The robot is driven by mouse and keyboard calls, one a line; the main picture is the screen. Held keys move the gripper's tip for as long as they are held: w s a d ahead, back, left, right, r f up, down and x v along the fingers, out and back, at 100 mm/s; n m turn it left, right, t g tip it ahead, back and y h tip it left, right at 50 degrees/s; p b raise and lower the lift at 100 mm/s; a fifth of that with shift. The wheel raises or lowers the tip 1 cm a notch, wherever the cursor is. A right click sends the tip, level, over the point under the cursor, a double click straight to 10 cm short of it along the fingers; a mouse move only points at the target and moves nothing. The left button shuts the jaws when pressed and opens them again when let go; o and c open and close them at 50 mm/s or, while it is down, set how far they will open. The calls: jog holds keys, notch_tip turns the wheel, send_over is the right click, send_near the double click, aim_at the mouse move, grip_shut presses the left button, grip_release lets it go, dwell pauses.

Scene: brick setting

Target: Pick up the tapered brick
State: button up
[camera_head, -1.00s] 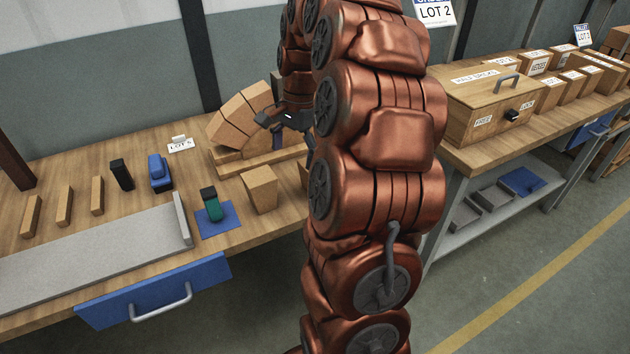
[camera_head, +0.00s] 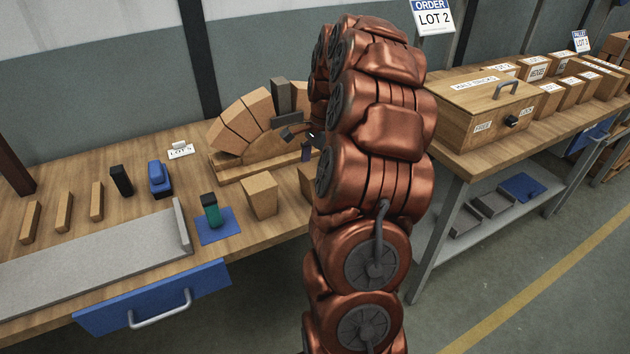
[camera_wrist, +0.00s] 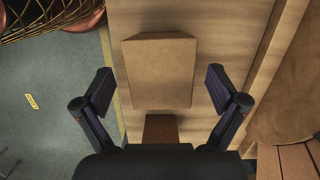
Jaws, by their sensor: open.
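A tan tapered brick (camera_wrist: 160,72) lies centrally in the wrist view, wider at its far end, between and beyond the fingertips. A smaller, darker brick face (camera_wrist: 160,128) shows below it. In the head view, a tan block with a tapered shape (camera_head: 261,196) stands on the bench, and another (camera_head: 306,181) is partly hidden by my arm. I cannot tell which of these is the centred one. My gripper (camera_wrist: 159,88) is open and empty, its fingers apart on both sides. In the head view, my gripper (camera_head: 298,140) is by the brick arch, partly hidden.
A partial brick arch (camera_head: 245,125) stands on a wooden base at the back. A green-and-black item (camera_head: 210,211) rests on a blue mat (camera_head: 228,232). A grey channel (camera_head: 90,257) and several small bricks lie left. A wooden box (camera_head: 478,110) stands on the right bench.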

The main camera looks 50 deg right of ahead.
jog(key=shift+w+a+f, duration=0.1)
jog(key=shift+a+f, duration=0.05)
jog(key=shift+f, duration=0.65)
jog(key=shift+a+f, duration=0.1)
jog(key=shift+f, duration=0.65)
jog(key=shift+c, duration=0.4)
jog(key=c, duration=1.4)
jog(key=shift+r, duration=0.1)
